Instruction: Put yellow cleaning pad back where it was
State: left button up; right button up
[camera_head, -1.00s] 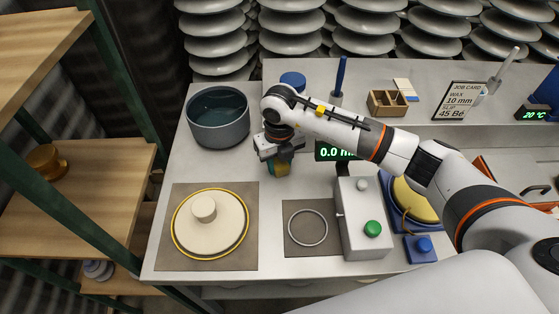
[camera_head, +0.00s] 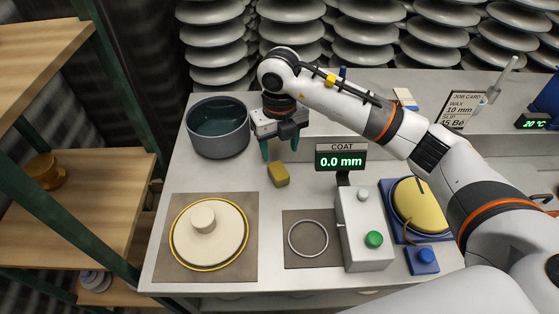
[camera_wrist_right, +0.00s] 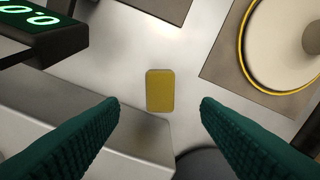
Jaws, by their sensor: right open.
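The yellow cleaning pad (camera_head: 278,174) lies on the grey worktop, between the dark pot and the coat display. In the right wrist view the pad (camera_wrist_right: 160,90) lies flat and apart from the fingers, centred between them in the picture. My right gripper (camera_head: 280,150) is above and behind the pad, with its green fingers spread and empty. Its fingers (camera_wrist_right: 160,105) also show wide apart in the right wrist view. My left gripper is not in view.
A dark pot (camera_head: 218,145) stands left of my right gripper. A cream disc (camera_head: 225,245) lies on a brown mat at the front left. A ring (camera_head: 308,238) lies on another mat. The coat display (camera_head: 341,160) and a grey box (camera_head: 365,245) stand to the right.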

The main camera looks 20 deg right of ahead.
notch_tip(320, 180, up, 3)
jog(key=shift+f, duration=0.2)
dwell(0.4)
